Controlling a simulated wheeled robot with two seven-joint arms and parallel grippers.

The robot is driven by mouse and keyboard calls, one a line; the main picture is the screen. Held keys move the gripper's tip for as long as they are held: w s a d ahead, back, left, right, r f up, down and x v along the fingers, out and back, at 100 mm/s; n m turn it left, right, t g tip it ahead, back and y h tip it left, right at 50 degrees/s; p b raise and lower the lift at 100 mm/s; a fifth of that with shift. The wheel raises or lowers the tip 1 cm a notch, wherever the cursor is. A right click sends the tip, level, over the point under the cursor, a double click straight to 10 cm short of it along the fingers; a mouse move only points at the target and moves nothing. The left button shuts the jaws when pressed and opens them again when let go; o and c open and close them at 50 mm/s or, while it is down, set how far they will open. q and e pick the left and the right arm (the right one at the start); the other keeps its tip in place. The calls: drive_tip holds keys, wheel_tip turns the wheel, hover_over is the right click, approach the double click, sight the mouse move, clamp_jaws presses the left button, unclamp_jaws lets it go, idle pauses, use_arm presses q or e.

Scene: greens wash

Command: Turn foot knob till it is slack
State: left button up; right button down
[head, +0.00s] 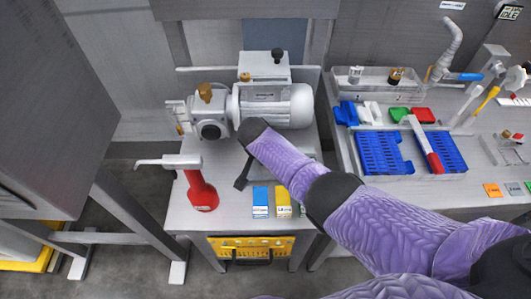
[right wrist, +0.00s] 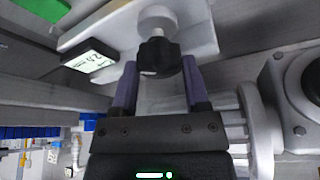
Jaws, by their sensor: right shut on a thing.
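A black lobed knob (right wrist: 158,57) on a pale round stem (right wrist: 157,22) sits between my right gripper's purple fingers (right wrist: 159,68) in the right wrist view. The fingers are shut on the knob. The stem rises to a light grey plate (right wrist: 195,30). In the head view my right arm reaches across the bench to the grey motor and pump unit (head: 272,105). My arm hides my right gripper and the gripped knob there. My left gripper is not in view.
A red-bodied tool (head: 201,192) stands at the bench's left front. A blue box (head: 260,201) and a yellow box (head: 283,201) stand near my arm. Blue trays (head: 381,153) and hand tools lie on the right table. A yellow case (head: 250,247) is below the bench top.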

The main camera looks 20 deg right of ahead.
drive_tip(key=shift+m, duration=0.6)
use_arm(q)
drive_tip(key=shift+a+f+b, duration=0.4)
use_arm(e)
drive_tip(key=shift+m+h, duration=0.4)
drive_tip(key=shift+m, duration=0.2)
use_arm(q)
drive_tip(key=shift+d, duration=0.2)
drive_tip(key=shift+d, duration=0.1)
use_arm(e)
drive_tip(key=shift+c, duration=0.4)
unclamp_jaws()
use_arm(q)
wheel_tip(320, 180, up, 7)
drive_tip(key=p, duration=0.6)
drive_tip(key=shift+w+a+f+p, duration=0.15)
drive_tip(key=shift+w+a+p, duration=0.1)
drive_tip(key=shift+p, duration=0.15)
use_arm(e)
drive_tip(key=v, duration=1)
drive_tip(key=shift+w+g, duration=0.25)
drive_tip(key=shift+g, duration=0.05)
drive_tip(key=shift+d, duration=0.1)
